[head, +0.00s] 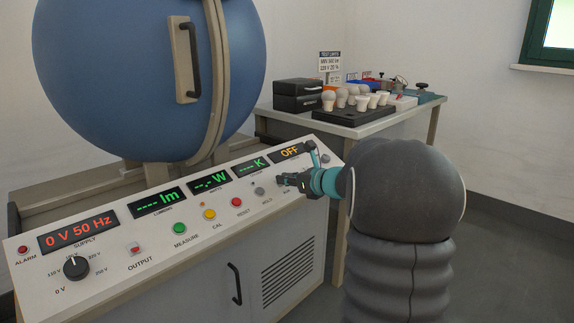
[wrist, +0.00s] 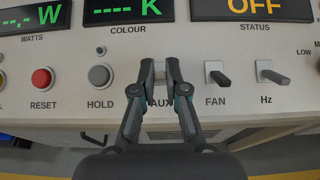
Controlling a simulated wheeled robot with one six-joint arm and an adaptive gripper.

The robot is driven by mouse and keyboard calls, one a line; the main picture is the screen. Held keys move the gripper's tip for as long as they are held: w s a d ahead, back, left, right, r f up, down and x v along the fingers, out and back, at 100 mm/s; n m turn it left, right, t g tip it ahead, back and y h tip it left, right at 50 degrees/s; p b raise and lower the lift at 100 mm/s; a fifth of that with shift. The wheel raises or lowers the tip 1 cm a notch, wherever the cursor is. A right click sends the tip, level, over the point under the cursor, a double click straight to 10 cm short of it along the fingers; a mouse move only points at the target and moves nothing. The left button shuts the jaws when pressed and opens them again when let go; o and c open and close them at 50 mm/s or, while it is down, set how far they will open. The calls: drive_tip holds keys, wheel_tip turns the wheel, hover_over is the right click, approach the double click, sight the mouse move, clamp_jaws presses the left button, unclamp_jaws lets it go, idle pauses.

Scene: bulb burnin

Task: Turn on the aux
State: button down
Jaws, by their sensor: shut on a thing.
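The AUX switch (wrist: 160,72) is on the sloped front panel, above its AUX label, between HOLD and FAN. In the wrist view my gripper (wrist: 160,68) has its two fingers on either side of this switch and is shut on it. The fingers cover most of the switch, so I cannot tell its position. In the head view my gripper (head: 281,180) is at the panel's right part and hides the switch. The status display (head: 291,151) reads OFF in orange; it also shows in the wrist view (wrist: 254,9).
The FAN switch (wrist: 216,75) and Hz switch (wrist: 270,73) are close to the right of my gripper. The HOLD button (wrist: 99,75) and red RESET button (wrist: 42,78) are to the left. A table (head: 372,129) with bulbs stands behind, near a blue sphere (head: 110,80).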

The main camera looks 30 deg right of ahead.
sight(275, 179)
drive_tip(key=g+p, duration=0.1)
drive_tip(key=r+g+p, duration=0.1)
drive_tip(key=p, duration=0.1)
drive_tip(key=shift+w+a+g+h, duration=0.15)
drive_tip(key=shift+w+g+h, duration=0.15)
drive_tip(key=shift+w+h, duration=0.1)
drive_tip(key=shift+w+a+r+g+h, duration=0.1)
drive_tip(key=shift+w+g+h, duration=0.25)
drive_tip(key=shift+g, duration=0.6)
drive_tip(key=shift+w+a+g+h, duration=0.1)
drive_tip(key=shift+w+g+h, duration=0.15)
drive_tip(key=shift+g, duration=0.65)
drive_tip(key=shift+w+a+r+g+h, duration=0.1)
drive_tip(key=shift+w+g+h, duration=0.25)
drive_tip(key=shift+g, duration=0.6)
drive_tip(key=shift+s, duration=0.1)
drive_tip(key=c, duration=1.2)
unclamp_jaws()
drive_tip(key=v, duration=1.2)
drive_tip(key=shift+a, duration=0.15)
